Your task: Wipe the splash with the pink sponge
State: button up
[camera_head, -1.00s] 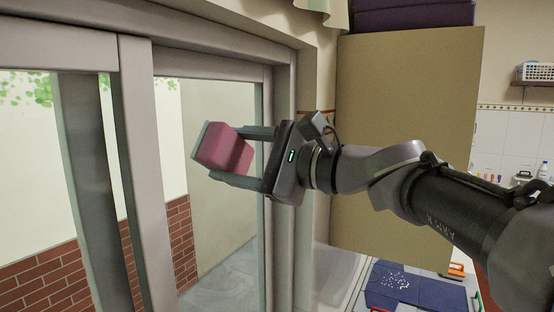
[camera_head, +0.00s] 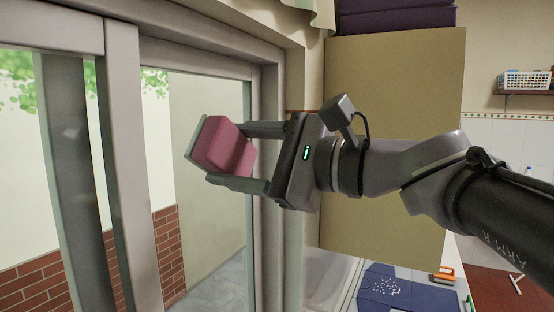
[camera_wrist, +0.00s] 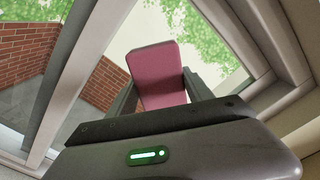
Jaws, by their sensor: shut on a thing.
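The pink sponge (camera_head: 223,147) is a block held between the fingers of my gripper (camera_head: 226,154), in front of a glass window pane in the head view. My gripper is shut on it. In the wrist view the pink sponge (camera_wrist: 156,76) stands out between the two dark fingers against the glass. Whether the sponge touches the pane, I cannot tell. I cannot make out the splash in either view.
Grey window frame bars (camera_head: 128,170) stand left of and behind the sponge. A tall tan panel (camera_head: 390,85) stands behind my arm, with dark purple boxes (camera_head: 398,18) on top. A blue mat (camera_head: 425,296) lies on the counter below. A white basket (camera_head: 525,79) sits on a wall shelf.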

jog(key=shift+s+d, duration=0.1)
jog(key=shift+d, duration=0.4)
jog(key=shift+d, duration=0.1)
jog(key=shift+b+v, duration=0.5)
jog(key=shift+v, duration=0.5)
jog(key=shift+s+d, duration=0.25)
jog(key=shift+d, duration=0.15)
jog(key=shift+w+a, duration=0.1)
jog(key=shift+f, duration=0.1)
